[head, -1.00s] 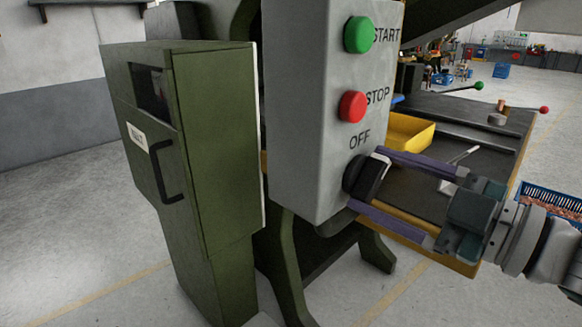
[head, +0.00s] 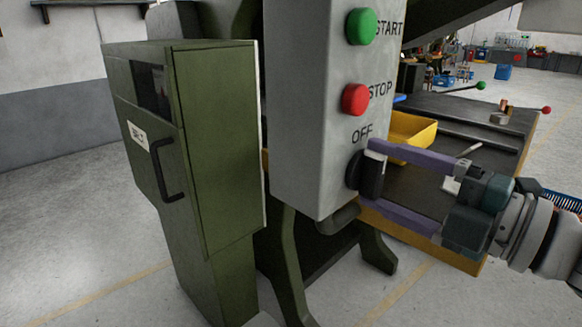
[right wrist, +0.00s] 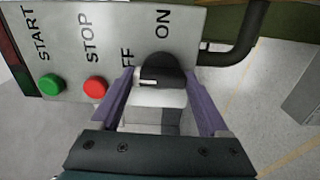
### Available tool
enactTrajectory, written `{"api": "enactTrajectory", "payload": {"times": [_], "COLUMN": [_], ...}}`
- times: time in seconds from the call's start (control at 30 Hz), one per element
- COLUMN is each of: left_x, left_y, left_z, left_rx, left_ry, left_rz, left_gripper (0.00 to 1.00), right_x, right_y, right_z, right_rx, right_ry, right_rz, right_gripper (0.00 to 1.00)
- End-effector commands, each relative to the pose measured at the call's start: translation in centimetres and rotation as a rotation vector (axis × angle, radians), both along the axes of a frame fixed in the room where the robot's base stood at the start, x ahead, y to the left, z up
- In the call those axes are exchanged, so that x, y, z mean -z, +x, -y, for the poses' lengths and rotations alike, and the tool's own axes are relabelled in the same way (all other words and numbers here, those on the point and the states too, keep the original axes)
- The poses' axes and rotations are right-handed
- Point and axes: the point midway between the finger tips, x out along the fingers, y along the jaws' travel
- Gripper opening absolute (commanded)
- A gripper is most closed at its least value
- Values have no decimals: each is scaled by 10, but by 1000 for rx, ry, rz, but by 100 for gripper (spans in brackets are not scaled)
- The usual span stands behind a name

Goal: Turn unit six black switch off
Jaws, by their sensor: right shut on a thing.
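The black switch (head: 374,170) is a round knob with a raised grip on the grey control panel (head: 303,120), under the OFF label. My right gripper (head: 368,177) is shut on it, one finger above and one below. In the right wrist view the switch (right wrist: 163,70) sits between the purple fingers. A white mark on it lies on the side facing the partly hidden OFF label, while ON is at another side. My left gripper is not in view.
A green START button (head: 361,26) and a red STOP button (head: 356,99) sit above the switch. A green cabinet (head: 220,150) stands to the left. Behind the gripper are a dark bench and a yellow tray (head: 412,135). A grey pipe (head: 337,220) leaves the panel's bottom.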

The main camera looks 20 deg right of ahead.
Motion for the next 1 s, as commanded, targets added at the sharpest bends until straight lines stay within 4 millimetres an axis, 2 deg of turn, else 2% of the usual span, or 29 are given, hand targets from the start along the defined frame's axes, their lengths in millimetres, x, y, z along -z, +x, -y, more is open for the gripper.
{"api": "enactTrajectory", "payload": {"times": [0.6, 0.63, 0.8, 1.0], "left_x": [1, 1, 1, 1], "left_y": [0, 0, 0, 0], "left_z": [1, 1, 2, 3], "left_rx": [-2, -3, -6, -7], "left_ry": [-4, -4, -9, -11], "left_rz": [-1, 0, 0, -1], "left_gripper": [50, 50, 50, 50], "right_x": [-2, -2, -1, -1], "right_y": [0, 0, 0, 0], "right_z": [-2, -2, -1, -1], "right_rx": [-6, -6, -4, -2], "right_ry": [-42, -42, -40, -39], "right_rz": [22, 22, 20, 17], "right_gripper": [23, 80, 99, 100]}}
